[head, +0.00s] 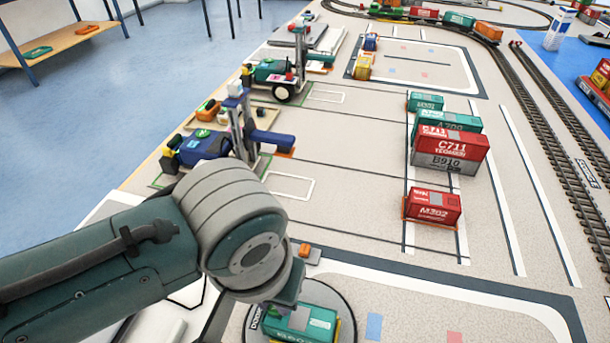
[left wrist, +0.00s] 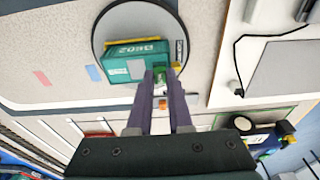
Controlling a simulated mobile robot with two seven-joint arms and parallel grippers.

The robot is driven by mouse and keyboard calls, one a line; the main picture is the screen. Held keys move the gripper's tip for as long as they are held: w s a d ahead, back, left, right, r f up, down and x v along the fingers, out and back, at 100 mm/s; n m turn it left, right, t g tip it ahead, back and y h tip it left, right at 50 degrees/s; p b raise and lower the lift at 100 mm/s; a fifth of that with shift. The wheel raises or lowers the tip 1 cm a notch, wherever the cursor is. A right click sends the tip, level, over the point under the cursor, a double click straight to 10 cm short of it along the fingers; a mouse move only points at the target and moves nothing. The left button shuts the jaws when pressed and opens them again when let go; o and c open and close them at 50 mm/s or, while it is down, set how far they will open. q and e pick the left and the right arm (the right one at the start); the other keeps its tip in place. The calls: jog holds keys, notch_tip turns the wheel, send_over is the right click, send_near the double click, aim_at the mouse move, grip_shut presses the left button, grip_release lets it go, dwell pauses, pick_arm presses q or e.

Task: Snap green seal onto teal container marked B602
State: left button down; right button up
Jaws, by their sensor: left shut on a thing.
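The teal container (head: 318,322) sits at the bottom of the head view on a round, dark-rimmed plate, partly hidden by my left arm. In the left wrist view the teal container (left wrist: 121,67) shows its marking B602 upside down. My left gripper (left wrist: 161,80) is shut, its fingertips at the container's right end. A small green piece (left wrist: 160,74), which looks like the green seal, is between the fingertips. I cannot tell whether it touches the container. In the head view my left gripper (head: 287,293) is mostly hidden behind my wrist. My right gripper is not in view.
A red container M302 (head: 433,207) and a stack with red C711 (head: 450,145) stand farther back on the lined mat. Toy vehicles (head: 205,147) stand along the left edge. A small orange piece (head: 310,253) lies just beyond the plate. The middle lanes are clear.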

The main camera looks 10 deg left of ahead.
pick_arm(q)
jog(key=shift+p, duration=0.3)
dwell(0.5)
dwell(0.7)
jog(key=shift+f, duration=0.4)
dwell(0.8)
jog(key=shift+c, duration=1.4)
grip_release()
jog(key=shift+r, duration=0.1)
notch_tip(320, 180, up, 7)
jog(key=p, duration=0.8)
jog(key=shift+s, duration=0.1)
